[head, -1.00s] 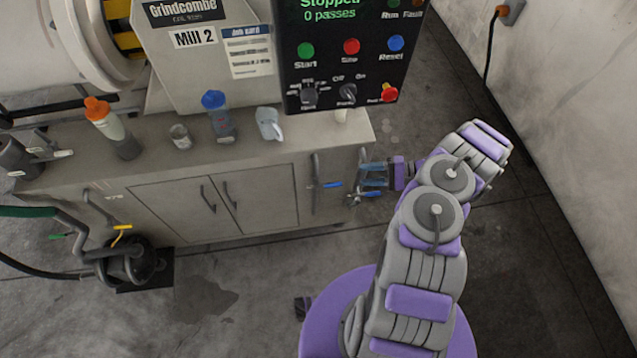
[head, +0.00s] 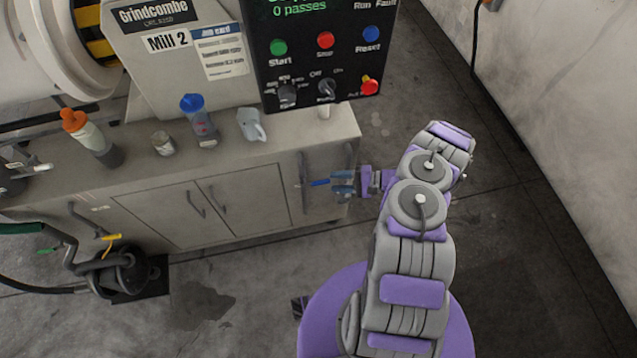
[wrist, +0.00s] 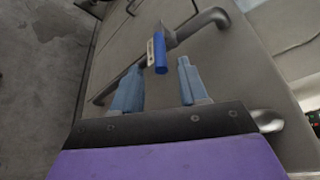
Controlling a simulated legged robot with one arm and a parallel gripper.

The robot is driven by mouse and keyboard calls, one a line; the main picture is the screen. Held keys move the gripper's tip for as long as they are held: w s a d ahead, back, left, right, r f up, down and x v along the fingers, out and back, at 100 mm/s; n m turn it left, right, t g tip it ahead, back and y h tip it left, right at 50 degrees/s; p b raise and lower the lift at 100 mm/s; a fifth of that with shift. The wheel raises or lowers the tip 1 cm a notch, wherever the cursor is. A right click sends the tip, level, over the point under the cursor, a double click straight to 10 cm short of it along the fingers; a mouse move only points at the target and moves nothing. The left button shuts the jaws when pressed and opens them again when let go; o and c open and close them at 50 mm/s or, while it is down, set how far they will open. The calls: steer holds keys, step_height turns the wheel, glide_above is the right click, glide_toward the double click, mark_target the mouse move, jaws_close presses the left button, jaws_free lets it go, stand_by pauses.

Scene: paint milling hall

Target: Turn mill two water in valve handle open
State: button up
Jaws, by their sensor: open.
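The mill two cabinet (head: 262,195) has two short vertical grey pipes at the right of its front. A blue valve handle (head: 320,183) sticks out from the left pipe (head: 303,178). In the wrist view a blue handle (wrist: 160,53) on a grey pipe fitting lies just ahead of my gripper (wrist: 158,72), between the lines of its two fingers. The fingers are apart and empty. In the head view my gripper (head: 341,184) is just right of this handle, in front of the right pipe (head: 349,160). No label tells which valve is water in.
The control panel (head: 322,55) stands above the worktop. Bottles, a jar and a jug (head: 251,125) stand on the worktop. A pump (head: 122,272) with hoses and a yellow lever is on the floor at left.

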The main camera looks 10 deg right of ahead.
mark_target(317, 183)
steer(key=x, duration=0.2)
steer(key=b+x, duration=0.1)
steer(key=x, duration=0.5)
steer(key=shift+s+a+r, duration=0.15)
steer(key=shift+s+a, duration=0.05)
steer(key=shift+s, duration=0.05)
steer(key=shift+d, duration=0.6)
steer(key=shift+c, duration=0.2)
steer(key=shift+a, duration=0.45)
steer(key=c, duration=0.6)
steer(key=shift+d, duration=0.1)
jaws_close()
